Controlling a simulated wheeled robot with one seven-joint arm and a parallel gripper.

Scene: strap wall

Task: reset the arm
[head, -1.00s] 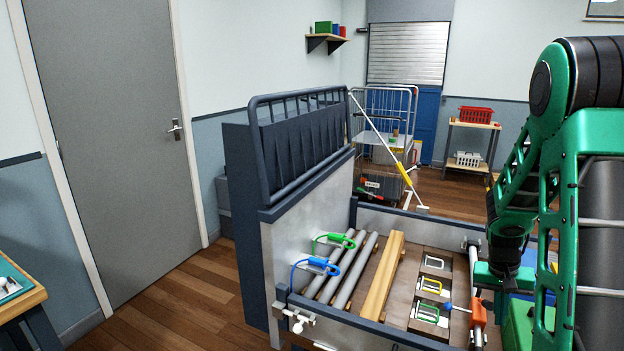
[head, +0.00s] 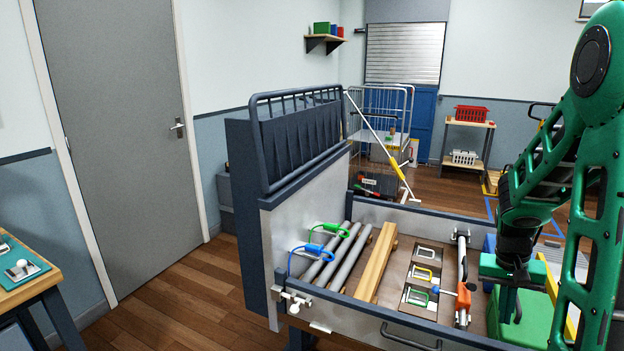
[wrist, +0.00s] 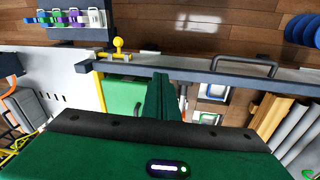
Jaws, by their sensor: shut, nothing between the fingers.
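My green arm fills the right side of the head view, its upper joint cut off by the picture edge. My gripper (head: 508,308) hangs fingers down over the right part of the bench (head: 405,330), in front of a green box (head: 540,318). In the wrist view the two green fingers (wrist: 164,92) are pressed together with nothing between them. The green box (wrist: 122,97) shows left of the fingers there. The exact gap between the fingertips and the bench cannot be told.
The bench holds grey rollers (head: 340,258), a wooden beam (head: 377,262), coloured buckle frames (head: 420,276) and an orange clamp (head: 463,296). A railed panel (head: 298,140) stands at its left. A side table (head: 30,283) is at far left. Floor between is clear.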

